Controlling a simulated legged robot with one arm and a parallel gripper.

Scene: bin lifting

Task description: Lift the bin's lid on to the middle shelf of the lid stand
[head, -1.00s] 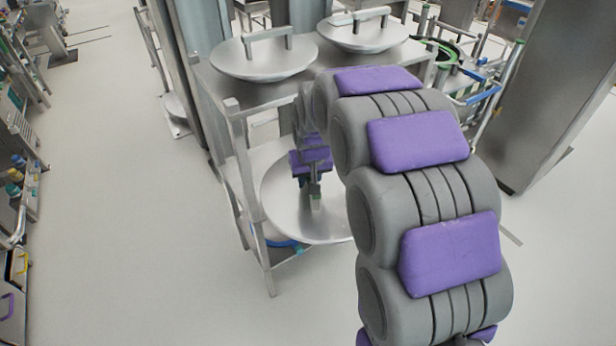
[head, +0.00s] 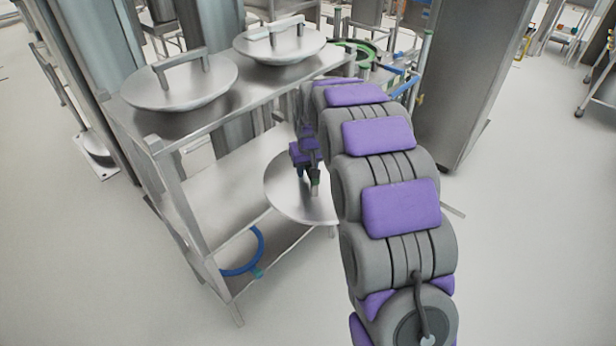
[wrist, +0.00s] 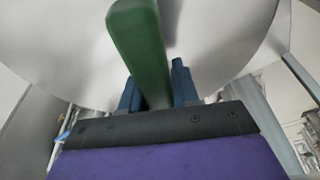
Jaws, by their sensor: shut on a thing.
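My gripper (head: 308,184) is at the lid stand's middle level in the head view. It is shut on the handle of a round metal lid (head: 288,200). In the wrist view the green handle (wrist: 140,40) sits between the dark fingers (wrist: 158,90), with the lid's grey disc (wrist: 215,40) behind it. The lid stand (head: 165,180) is a metal rack with a top shelf and a middle shelf (head: 215,190). The lid overlaps the right part of the middle shelf in the picture. I cannot tell whether it touches the shelf. My arm hides its right side.
Two more lids with bar handles, a left one (head: 182,82) and a right one (head: 285,45), lie on the top shelf. A blue ring (head: 245,255) shows below the middle shelf. A metal column (head: 475,80) stands at right. Floor at the front left is clear.

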